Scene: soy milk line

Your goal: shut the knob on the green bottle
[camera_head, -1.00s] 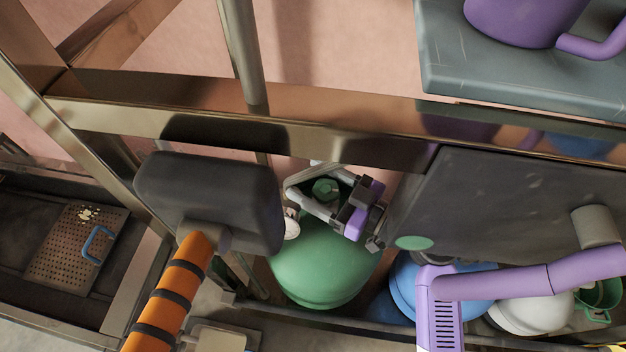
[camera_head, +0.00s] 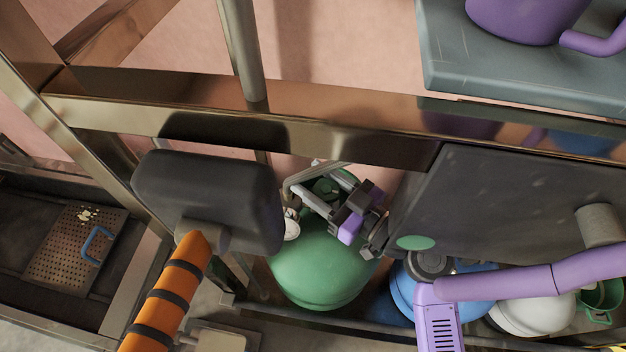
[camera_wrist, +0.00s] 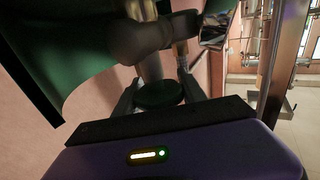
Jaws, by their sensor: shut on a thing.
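The green bottle (camera_head: 322,272) stands under the steel frame in the head view, with its round green knob (camera_head: 326,187) at the top. My gripper (camera_head: 325,186) reaches in from the right, its two grey fingers on either side of the knob and shut on it. In the wrist view, the knob (camera_wrist: 160,93) sits between the two fingers (camera_wrist: 158,97). The bottle's dark green body (camera_wrist: 55,60) fills the upper left there. The fingers partly hide the valve under the knob.
A gauge (camera_head: 290,225) sits left of the valve. A steel bar (camera_head: 330,135) crosses above it. A dark panel (camera_head: 520,210) stands close on the right. A blue bottle (camera_head: 402,288) and white bottle (camera_head: 530,316) stand right of the green one. An orange-handled object (camera_head: 165,295) is at left.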

